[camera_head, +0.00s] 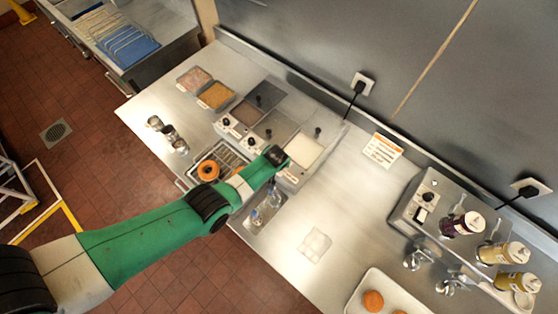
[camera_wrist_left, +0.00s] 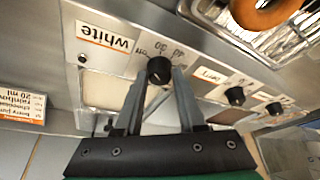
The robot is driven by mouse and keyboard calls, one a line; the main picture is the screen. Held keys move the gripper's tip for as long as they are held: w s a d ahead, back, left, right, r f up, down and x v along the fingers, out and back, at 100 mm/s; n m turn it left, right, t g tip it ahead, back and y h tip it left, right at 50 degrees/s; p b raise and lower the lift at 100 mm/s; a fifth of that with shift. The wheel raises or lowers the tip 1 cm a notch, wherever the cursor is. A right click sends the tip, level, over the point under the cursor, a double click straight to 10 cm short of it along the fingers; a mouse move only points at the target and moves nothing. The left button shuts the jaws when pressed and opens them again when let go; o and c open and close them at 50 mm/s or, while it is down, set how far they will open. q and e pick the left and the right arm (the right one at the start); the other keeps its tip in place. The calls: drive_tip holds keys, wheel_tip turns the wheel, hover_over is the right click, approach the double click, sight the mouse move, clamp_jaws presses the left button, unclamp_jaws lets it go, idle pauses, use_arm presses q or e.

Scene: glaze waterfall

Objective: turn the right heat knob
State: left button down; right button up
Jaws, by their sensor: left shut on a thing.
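The right heat knob (camera_wrist_left: 159,70) is a round black dial on the metal front panel of the warmer, beside the "white" label (camera_wrist_left: 108,36). My left gripper (camera_wrist_left: 157,80) is shut on this knob, one finger on each side of it. In the head view my left gripper (camera_head: 278,158) reaches the front right of the warmer and hides the knob. Two other black knobs show in the left wrist view, a middle one (camera_wrist_left: 235,96) and a farther one (camera_wrist_left: 274,108). My right gripper is in neither view.
A wire rack (camera_head: 222,158) with an orange glazed donut (camera_head: 208,171) stands left of my left gripper. A second device with bottles (camera_head: 462,222) is at the right. The counter between is mostly clear.

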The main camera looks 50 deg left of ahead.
use_arm(q)
drive_tip(key=shift+f+n+g+y, duration=0.1)
drive_tip(key=shift+n+g+y, duration=0.25)
drive_tip(key=shift+n, duration=0.95)
drive_tip(key=shift+b, duration=0.3)
drive_tip(key=c, duration=0.5)
unclamp_jaws()
drive_tip(key=shift+d, duration=0.1)
